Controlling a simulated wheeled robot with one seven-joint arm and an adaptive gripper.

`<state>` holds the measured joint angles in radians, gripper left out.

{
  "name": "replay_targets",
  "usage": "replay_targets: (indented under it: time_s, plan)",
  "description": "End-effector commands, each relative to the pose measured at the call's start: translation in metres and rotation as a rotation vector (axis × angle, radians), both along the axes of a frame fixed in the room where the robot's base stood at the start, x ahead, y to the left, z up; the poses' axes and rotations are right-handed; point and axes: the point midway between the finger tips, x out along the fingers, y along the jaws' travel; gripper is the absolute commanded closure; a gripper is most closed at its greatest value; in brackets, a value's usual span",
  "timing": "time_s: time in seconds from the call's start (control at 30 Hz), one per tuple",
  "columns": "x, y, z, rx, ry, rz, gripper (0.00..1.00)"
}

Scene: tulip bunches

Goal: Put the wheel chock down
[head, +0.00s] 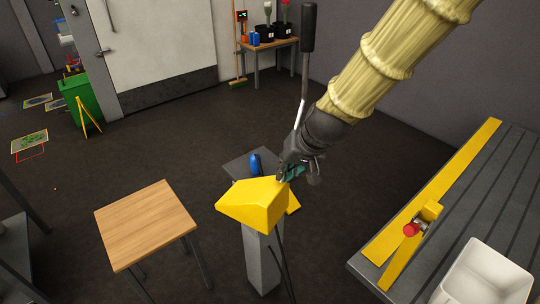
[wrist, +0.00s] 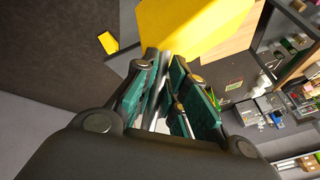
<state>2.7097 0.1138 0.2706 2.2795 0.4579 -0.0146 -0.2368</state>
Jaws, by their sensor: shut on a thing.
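The yellow wheel chock (head: 250,203) is a wedge held in the air near the middle of the head view, its thin end to the left. My gripper (head: 291,174) is at the chock's upper right corner and is shut on it. In the wrist view the chock (wrist: 185,25) shows beyond the fingertips of my gripper (wrist: 166,65), which has green pads. Grey metal parts show between the fingers. The exact grip on the chock is partly hidden.
A wooden-topped table (head: 147,222) stands clear at left. A grey stand (head: 246,163) with a blue object (head: 255,163) is behind the chock, partly hidden. At right a grey bench (head: 490,190) with yellow strips carries a white bin (head: 485,275) and a red-knobbed part (head: 411,229).

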Motion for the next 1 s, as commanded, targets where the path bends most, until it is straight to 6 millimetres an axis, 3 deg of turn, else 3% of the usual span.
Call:
replay_targets:
  time_s: [0.53,1.0]
  plan:
    - [0.09,0.023,-0.006,0.0,-0.002,0.002,1.0]
    - [0.116,0.03,-0.016,0.002,0.003,0.001,1.0]
